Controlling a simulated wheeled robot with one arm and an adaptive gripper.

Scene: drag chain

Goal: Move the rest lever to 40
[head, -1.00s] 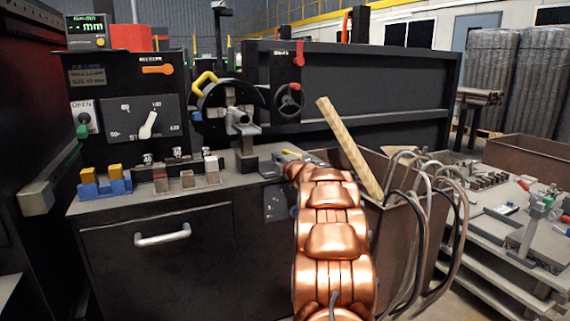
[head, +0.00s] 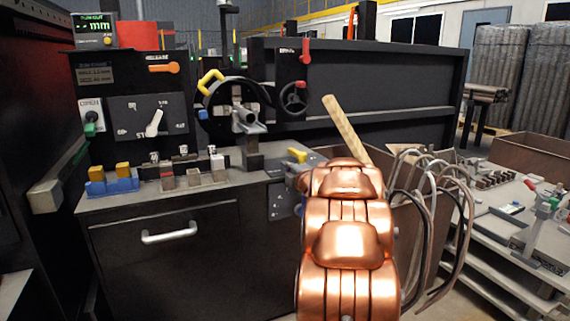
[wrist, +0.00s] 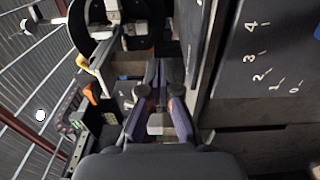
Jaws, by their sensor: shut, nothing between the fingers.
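I cannot tell for certain which handle is the rest lever. A yellow handle (head: 297,155) stands at the right end of the bench top, just beyond my copper-coloured arm. Below it, a dark panel (head: 280,203) with a small scale is partly covered by my arm. In the wrist view, a dark panel (wrist: 262,50) carries marks 0 to 4. My gripper (wrist: 163,75) is shut and empty, to the left of that panel in the wrist view. In the head view my arm hides the gripper. No contact with a lever can be made out.
A dial plate with a white pointer (head: 155,122) and an orange lever (head: 162,68) are on the left machine face. A yellow-handled ring (head: 232,105) and a handwheel (head: 294,98) stand behind the bench. A bin with a wooden bar (head: 347,130) and looped cables is at right.

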